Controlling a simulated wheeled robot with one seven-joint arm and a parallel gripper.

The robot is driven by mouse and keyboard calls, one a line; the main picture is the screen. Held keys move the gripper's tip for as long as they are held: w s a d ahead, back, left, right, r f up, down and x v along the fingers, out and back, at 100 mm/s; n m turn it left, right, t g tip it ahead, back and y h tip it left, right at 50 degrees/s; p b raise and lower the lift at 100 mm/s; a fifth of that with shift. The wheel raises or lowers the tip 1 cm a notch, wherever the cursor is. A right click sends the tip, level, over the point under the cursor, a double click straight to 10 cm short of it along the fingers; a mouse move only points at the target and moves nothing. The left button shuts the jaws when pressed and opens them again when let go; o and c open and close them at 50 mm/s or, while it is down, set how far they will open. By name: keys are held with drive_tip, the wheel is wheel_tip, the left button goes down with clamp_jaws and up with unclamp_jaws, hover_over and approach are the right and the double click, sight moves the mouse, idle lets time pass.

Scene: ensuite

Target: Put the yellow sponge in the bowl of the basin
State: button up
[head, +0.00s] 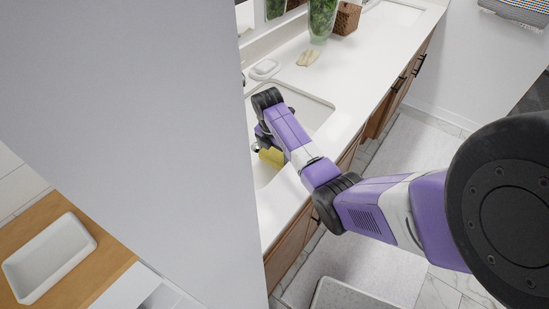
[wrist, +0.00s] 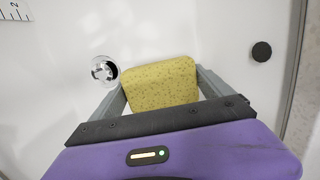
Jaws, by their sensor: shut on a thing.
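The yellow sponge (head: 271,157) is between the fingers of my gripper (head: 264,148). In the wrist view the sponge (wrist: 160,82) fills the gap between the fingers, and my gripper (wrist: 161,90) is shut on it. The white basin (head: 312,112) is set in the counter, and the sponge is over its bowl in the head view. The wrist view looks down into the basin (wrist: 60,125), with the metal drain (wrist: 104,71) just left of the sponge. My arm covers part of the bowl. I cannot tell how high the sponge is above the bottom.
A soap dish with soap (head: 264,69) is behind the basin. A tan object (head: 308,57), a green plant in a vase (head: 321,20) and a wicker basket (head: 346,18) stand farther along the white counter (head: 365,65). A grey wall (head: 150,120) is close on the left.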

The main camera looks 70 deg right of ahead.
sight(272, 154)
drive_tip(key=shift+f, duration=1.25)
drive_tip(key=shift+f, duration=0.15)
drive_tip(key=o, duration=1.3)
drive_tip(key=shift+o, duration=0.2)
drive_tip(key=r, duration=0.4)
drive_tip(key=a+r, duration=0.1)
drive_tip(key=r, duration=0.7)
drive_tip(key=shift+w+a+r, duration=0.15)
drive_tip(key=shift+w+a, duration=0.05)
drive_tip(key=shift+a, duration=0.05)
drive_tip(key=shift+d, duration=0.1)
